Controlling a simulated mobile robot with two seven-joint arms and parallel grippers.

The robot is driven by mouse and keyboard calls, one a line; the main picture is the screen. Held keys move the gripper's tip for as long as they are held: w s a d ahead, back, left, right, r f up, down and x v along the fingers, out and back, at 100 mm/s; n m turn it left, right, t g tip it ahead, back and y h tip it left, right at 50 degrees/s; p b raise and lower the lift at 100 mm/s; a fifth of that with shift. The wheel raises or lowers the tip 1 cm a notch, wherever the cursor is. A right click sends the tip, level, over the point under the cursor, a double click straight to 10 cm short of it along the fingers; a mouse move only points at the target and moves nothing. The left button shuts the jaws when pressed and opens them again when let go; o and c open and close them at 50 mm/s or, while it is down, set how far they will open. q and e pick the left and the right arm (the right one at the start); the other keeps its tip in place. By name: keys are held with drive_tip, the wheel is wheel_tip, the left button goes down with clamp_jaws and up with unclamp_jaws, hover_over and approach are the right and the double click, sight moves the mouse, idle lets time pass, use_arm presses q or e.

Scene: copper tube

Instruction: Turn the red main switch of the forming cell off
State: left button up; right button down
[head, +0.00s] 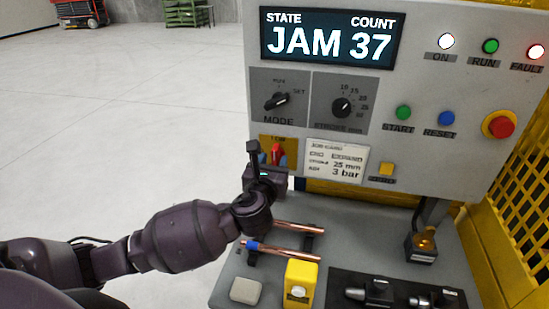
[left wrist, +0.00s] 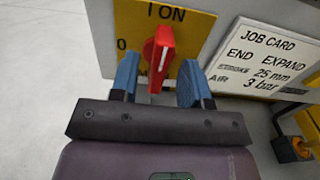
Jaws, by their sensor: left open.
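The red main switch (left wrist: 159,52) sits on a yellow plate (left wrist: 192,24) marked "I ON" and "0". Its handle stands nearly upright, leaning a little to the right at the top, with a white line on it. My left gripper (left wrist: 156,78) is open, its blue fingers on either side of the handle, apart from it. In the head view the red switch (head: 277,153) shows partly behind my left gripper (head: 272,160). My right gripper is not in view.
The panel display (head: 330,40) reads JAM 37. The white ON and red FAULT lamps (head: 536,52) look lit. A job card (head: 336,163) is right of the switch. Copper tubes (head: 285,251), a yellow block (head: 300,284) and dark tools (head: 375,291) lie on the bench below.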

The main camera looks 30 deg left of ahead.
use_arm(q)
drive_tip(key=shift+w+a, duration=0.2)
drive_tip(key=shift+w, duration=0.5)
clamp_jaws()
